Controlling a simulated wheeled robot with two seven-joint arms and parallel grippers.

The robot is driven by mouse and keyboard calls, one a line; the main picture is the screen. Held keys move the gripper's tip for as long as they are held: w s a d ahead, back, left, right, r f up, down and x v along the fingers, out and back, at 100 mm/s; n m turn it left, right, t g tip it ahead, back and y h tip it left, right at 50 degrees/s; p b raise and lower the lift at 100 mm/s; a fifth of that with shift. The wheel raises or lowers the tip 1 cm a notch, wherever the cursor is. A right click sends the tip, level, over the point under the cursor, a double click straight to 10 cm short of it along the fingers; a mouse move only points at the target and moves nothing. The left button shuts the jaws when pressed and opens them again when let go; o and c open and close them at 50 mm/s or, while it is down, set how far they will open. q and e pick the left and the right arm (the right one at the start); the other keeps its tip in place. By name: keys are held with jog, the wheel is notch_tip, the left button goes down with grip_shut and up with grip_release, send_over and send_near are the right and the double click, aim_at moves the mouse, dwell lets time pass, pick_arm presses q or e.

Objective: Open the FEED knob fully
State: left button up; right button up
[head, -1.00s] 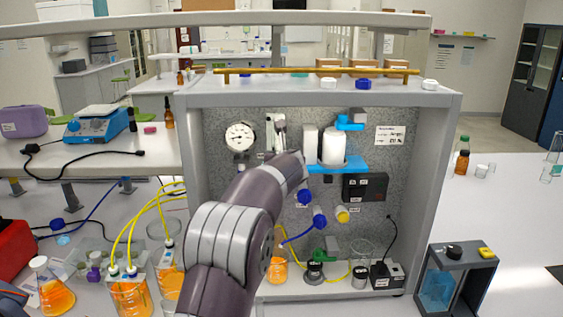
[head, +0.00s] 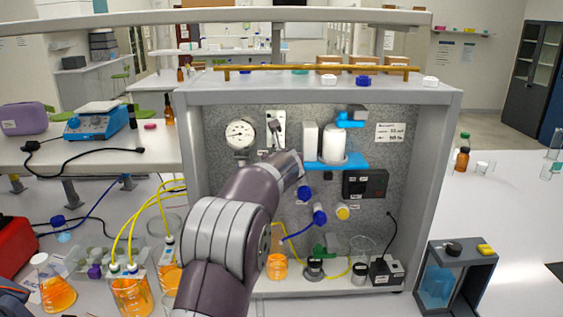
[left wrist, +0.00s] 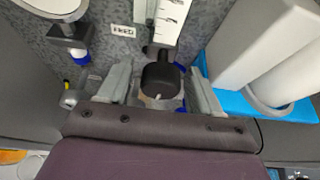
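A black knob (left wrist: 160,78) with a pale mark on its face sits at the foot of a white scaled flow meter (left wrist: 170,22) in the left wrist view. A small label (left wrist: 123,31) beside it is too blurred to read surely. My left gripper (left wrist: 160,88) has its two grey fingers apart, one on each side of the knob. Narrow gaps seem to show, and contact cannot be told. In the head view the flow meter (head: 279,128) shows above my left gripper (head: 277,143), whose arm hides the panel below it. My right gripper is in no view.
A round gauge (head: 240,134) is left of the flow meter, and a blue bracket (head: 350,162) with a white cylinder is close on its right. Beakers of orange liquid (head: 131,296) stand at lower left.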

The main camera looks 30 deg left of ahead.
pick_arm(q)
jog(key=shift+r, duration=0.15)
jog(key=shift+s+d+r, duration=0.15)
jog(key=shift+s+d, duration=0.05)
jog(key=shift+s, duration=0.05)
jog(key=b+v, duration=0.2)
jog(key=v, duration=1)
